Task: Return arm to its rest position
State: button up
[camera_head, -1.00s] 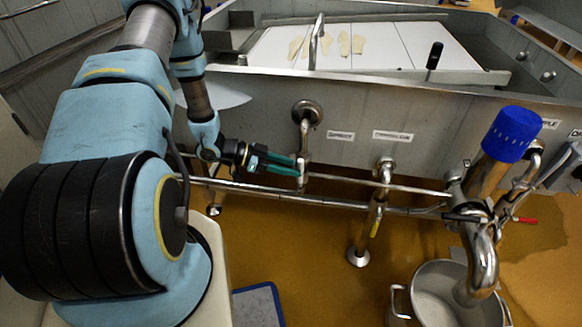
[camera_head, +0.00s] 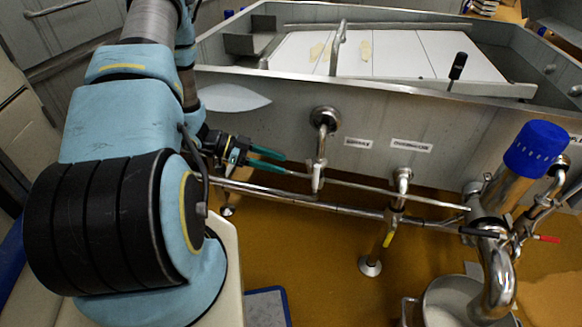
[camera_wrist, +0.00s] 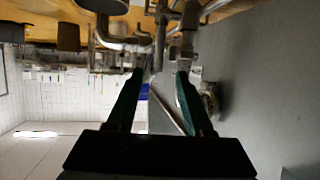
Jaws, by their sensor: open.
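My gripper (camera_head: 268,161) is at the left of the head view, in front of the grey vat wall and left of a steel tap. Its two green fingers are apart with nothing between them. In the wrist view, the open fingers (camera_wrist: 168,80) point toward steel pipes, with the vat wall close on the right. My blue arm is folded at the left of the head view.
The steel vat (camera_head: 470,112) holds white boards (camera_head: 400,50) with a few pale pieces. A tap (camera_head: 322,145) and a horizontal pipe (camera_head: 370,187) are close to my gripper. A blue-capped pipe (camera_head: 537,148) and a steel pot (camera_head: 445,300) stand at the right.

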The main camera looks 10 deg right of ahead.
jog(key=shift+w+a+r, duration=0.1)
jog(key=shift+a+r, duration=0.2)
jog(key=shift+a, duration=0.3)
jog(key=w+a+r+n+t+y, duration=0.4)
jog(key=w+r+t, duration=0.1)
jog(key=w, duration=0.1)
jog(key=w+a+r+n+t+y, duration=0.3)
jog(key=w+r+n+t+y, duration=0.15)
jog(key=w, duration=0.25)
jog(key=s+a+r+n+g+y, duration=0.2)
jog(key=s+a+r+n+y, duration=0.4)
jog(key=s, duration=0.4)
jog(key=s+r+n+g+h, duration=0.25)
jog(key=s+r+n, duration=0.2)
jog(key=s, duration=0.75)
notch_tip(320, 180, up, 14)
jog(key=y+p, duration=0.1)
jog(key=p, duration=1.4)
jog(key=shift+w+a+r+n, duration=0.15)
jog(key=shift+w+n, duration=0.1)
jog(key=shift+n, duration=0.05)
